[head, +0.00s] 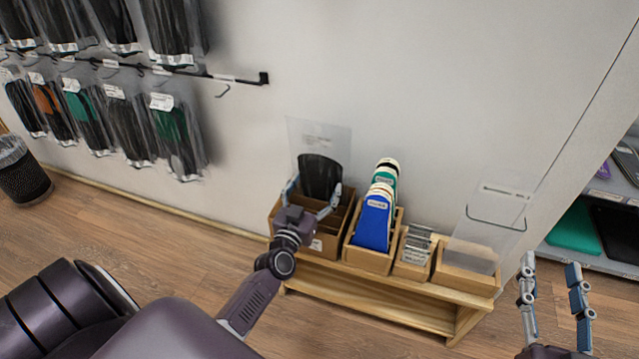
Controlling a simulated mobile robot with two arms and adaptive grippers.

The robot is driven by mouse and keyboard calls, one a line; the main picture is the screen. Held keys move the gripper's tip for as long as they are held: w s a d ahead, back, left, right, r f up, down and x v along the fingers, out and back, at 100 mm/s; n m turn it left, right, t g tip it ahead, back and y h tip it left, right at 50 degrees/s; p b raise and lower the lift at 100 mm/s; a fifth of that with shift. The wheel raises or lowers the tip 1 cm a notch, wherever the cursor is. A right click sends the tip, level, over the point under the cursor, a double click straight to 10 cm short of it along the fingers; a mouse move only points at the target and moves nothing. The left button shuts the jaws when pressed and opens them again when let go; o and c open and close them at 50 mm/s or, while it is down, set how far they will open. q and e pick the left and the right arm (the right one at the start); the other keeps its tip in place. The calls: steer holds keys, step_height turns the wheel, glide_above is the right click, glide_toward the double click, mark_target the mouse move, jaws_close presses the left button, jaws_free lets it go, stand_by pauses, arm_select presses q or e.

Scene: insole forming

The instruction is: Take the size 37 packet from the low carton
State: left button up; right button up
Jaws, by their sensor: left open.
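A clear packet with a dark insole (321,172) stands upright at the left wooden carton (327,246) on the low bench. Its size label is too small to read. My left gripper (312,201) is open in front of this packet, one finger at each side of its lower part. I cannot tell whether the fingers touch it. The gripper and wrist hide part of the carton and the packet's bottom. My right gripper (553,280) is at the lower right, its fingers apart and empty, away from the bench.
Blue insoles (372,222) and green ones fill the neighbouring wooden box. A small box of metal-grey pieces (416,245) and a box with a clear sheet (484,236) follow on the bench (374,304). Packets (172,135) hang on wall rails. A bin (24,178) stands left.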

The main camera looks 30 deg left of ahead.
arm_select(q)
steer(key=shift+c, duration=0.2)
steer(key=c, duration=1.3)
steer(key=shift+o, duration=0.2)
steer(key=shift+r, duration=0.1)
